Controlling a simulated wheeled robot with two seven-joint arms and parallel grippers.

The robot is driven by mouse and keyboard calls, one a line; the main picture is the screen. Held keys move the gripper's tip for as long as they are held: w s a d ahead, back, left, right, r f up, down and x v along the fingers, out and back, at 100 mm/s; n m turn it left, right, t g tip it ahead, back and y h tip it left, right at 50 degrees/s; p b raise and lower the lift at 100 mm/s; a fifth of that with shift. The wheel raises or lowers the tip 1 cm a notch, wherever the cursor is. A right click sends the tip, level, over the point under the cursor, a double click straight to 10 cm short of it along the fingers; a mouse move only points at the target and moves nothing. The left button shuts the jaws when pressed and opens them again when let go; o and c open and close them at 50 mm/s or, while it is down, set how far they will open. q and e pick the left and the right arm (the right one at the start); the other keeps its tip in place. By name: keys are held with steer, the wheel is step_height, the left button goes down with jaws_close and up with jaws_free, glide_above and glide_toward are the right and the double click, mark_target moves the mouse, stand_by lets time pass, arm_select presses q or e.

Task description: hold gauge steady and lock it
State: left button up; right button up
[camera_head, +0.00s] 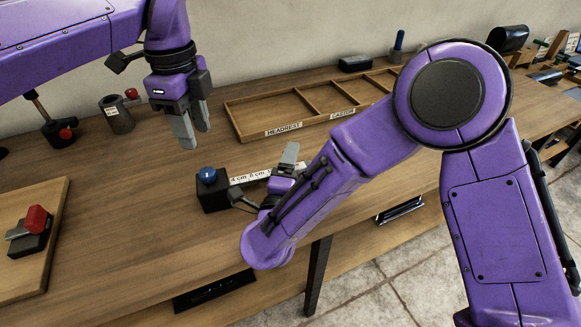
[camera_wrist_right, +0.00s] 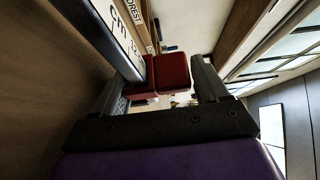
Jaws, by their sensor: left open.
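The gauge is a black block (camera_head: 213,193) with a blue round knob (camera_head: 208,176) on top and a white cm scale (camera_head: 250,177) running right from it. My left gripper (camera_head: 190,135) is open and empty, above the bench, behind and left of the knob. My right gripper (camera_head: 283,165) is at the right end of the scale, partly hidden by its own forearm. In the right wrist view its fingers (camera_wrist_right: 165,80) stand wide apart, with red blocks (camera_wrist_right: 172,72) between or just beyond them; contact cannot be told. The scale also shows there (camera_wrist_right: 122,28).
A wooden tray (camera_head: 243,132) with compartments labelled HEADREST and CASTER lies behind the gauge. A board (camera_head: 38,262) with a red-topped clamp is at the left. A grey cup (camera_head: 117,115) stands at the back left. The bench's front edge runs below the gauge.

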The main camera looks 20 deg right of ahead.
steer(key=c, duration=0.5)
steer(key=o, duration=1.2)
steer(key=shift+c, duration=0.2)
steer(key=shift+s, duration=0.1)
steer(key=v, duration=1.1)
steer(key=shift+s+a, duration=0.1)
steer(key=shift+a, duration=0.1)
steer(key=shift+s+a, duration=0.1)
steer(key=shift+s, duration=0.2)
